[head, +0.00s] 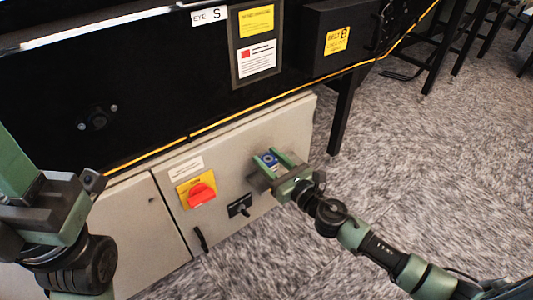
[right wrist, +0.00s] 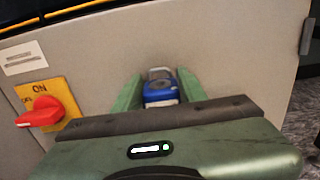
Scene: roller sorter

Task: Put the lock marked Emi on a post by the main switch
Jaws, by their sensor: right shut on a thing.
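A blue lock (head: 268,159) with a grey shackle is between the fingers of my right gripper (head: 274,162), which is shut on it. In the right wrist view the lock (right wrist: 160,88) stands with its shackle up, in front of the grey cabinet face; I cannot tell if it touches anything there. Its marking is not readable. The main switch (head: 200,194) is a red handle on a yellow plate, left of the lock; it also shows in the right wrist view (right wrist: 42,112). No post is clearly visible. My left gripper (head: 55,200) is at the left edge; its jaw opening is unclear.
The grey cabinet (head: 160,225) sits under a black machine body (head: 150,90) with a yellow cable along it. A small black knob plate (head: 239,206) and a black door handle (head: 201,239) are below the switch. Carpet (head: 400,160) is open at right.

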